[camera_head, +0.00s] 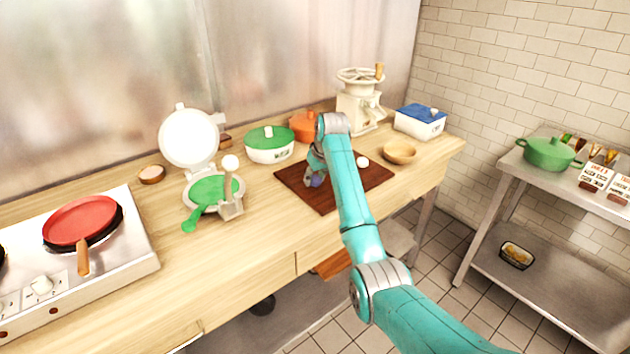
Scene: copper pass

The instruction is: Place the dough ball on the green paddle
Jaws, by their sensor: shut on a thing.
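The green paddle (213,188) lies flat on the lower plate of a white press, its handle pointing to the front left. A pale round dough ball (362,162) sits on the dark brown board (325,204), right of my arm. My gripper (316,178) points down over the left part of this board, right of the paddle. It is shut on a small purplish thing (317,182), mostly hidden by the fingers; I cannot tell what it is.
The press has a raised white round lid (189,138) and a lever with a white knob (230,162). A green-lidded pot (269,152), an orange pot (303,127) and a wooden bowl (399,152) stand near the board. A red pan (82,220) is on the stove at left.

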